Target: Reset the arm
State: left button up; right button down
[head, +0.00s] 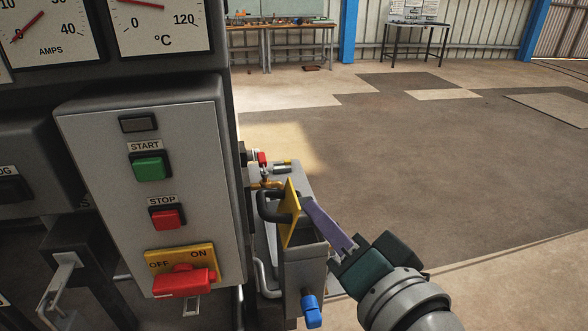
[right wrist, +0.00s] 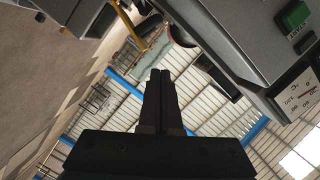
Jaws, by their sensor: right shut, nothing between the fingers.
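My right gripper (head: 310,206) comes in from the lower right of the head view. Its two fingers are pressed together with nothing between them. Its tips appear close beside a yellow plate (head: 290,222) with a dark handle; I cannot tell whether they touch it. In the right wrist view the shut fingers (right wrist: 160,78) point up toward the roof and wall. My left gripper is not in view.
A grey control panel (head: 100,150) with a green START button (head: 149,168), a red STOP button (head: 166,218) and a red OFF/ON switch (head: 184,282) fills the left. A blue knob (head: 311,310) sits below the gripper. Open floor (head: 420,150) lies to the right.

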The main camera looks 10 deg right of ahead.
jog(key=s+d+f+n+g+h, duration=0.1)
jog(key=s+d+n+g, duration=0.25)
jog(key=s, duration=0.35)
jog(key=s+d+f+n+g+h, duration=0.1)
jog(key=s+d+n+g, duration=0.2)
jog(key=s+g, duration=0.35)
jog(key=s+d+f+n+g+h, duration=0.1)
jog(key=s+d+n+g, duration=0.2)
jog(key=s, duration=0.6)
notch_tip(320, 180, up, 35)
jog(key=p, duration=3.4)
jog(key=shift+f+n+t, duration=0.2)
jog(key=shift+n+t, duration=0.1)
jog(key=shift+n, duration=0.15)
jog(key=shift+s, duration=0.1)
